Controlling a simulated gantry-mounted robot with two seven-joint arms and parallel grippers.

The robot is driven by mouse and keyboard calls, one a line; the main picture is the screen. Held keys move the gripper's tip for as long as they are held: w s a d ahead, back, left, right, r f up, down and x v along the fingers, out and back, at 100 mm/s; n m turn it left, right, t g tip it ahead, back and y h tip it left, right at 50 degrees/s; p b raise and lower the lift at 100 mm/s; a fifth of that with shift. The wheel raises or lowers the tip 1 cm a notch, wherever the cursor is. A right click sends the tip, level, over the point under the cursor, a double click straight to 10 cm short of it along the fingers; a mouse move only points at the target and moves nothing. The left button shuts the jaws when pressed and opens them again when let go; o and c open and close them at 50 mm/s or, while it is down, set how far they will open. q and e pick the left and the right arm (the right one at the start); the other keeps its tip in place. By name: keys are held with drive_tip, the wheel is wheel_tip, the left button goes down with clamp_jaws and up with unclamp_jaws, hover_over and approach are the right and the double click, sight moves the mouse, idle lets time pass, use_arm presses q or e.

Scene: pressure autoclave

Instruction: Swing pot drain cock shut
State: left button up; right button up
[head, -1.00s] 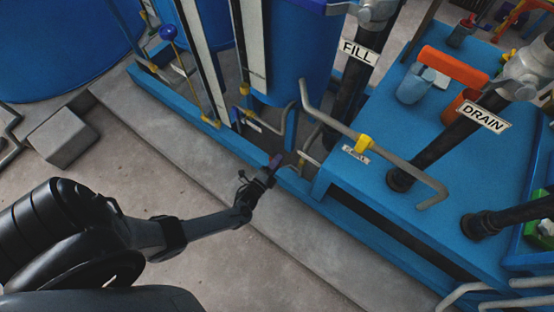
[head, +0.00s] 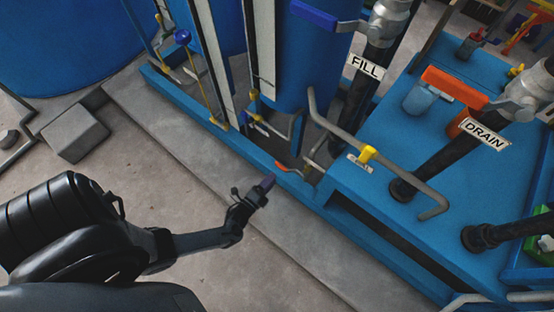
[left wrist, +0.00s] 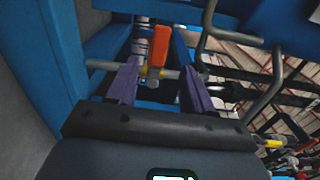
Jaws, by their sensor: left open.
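A small cock with an orange lever (head: 284,167) sits low on the blue frame's near edge, below the blue pot (head: 303,60). I take it for the pot drain cock. In the left wrist view the orange lever (left wrist: 159,45) stands up from a brass body on a thin grey pipe (left wrist: 101,64). My left gripper (head: 267,182) is just short of the cock in the head view. In the left wrist view its two purple fingers (left wrist: 160,70) are apart, one either side of the cock, with nothing visibly gripped. My right gripper is in no view.
The blue skid deck (head: 385,220) carries black pipes labelled FILL and DRAIN. A concrete plinth (head: 190,150) runs along the frame.

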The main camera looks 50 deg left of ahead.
use_arm(q)
drive_tip(key=shift+s+d, duration=0.15)
drive_tip(key=shift+s, duration=0.6)
drive_tip(key=shift+s+d, duration=0.1)
drive_tip(key=shift+s, duration=0.65)
drive_tip(key=shift+s+r+p, duration=0.1)
drive_tip(key=shift+p, duration=0.25)
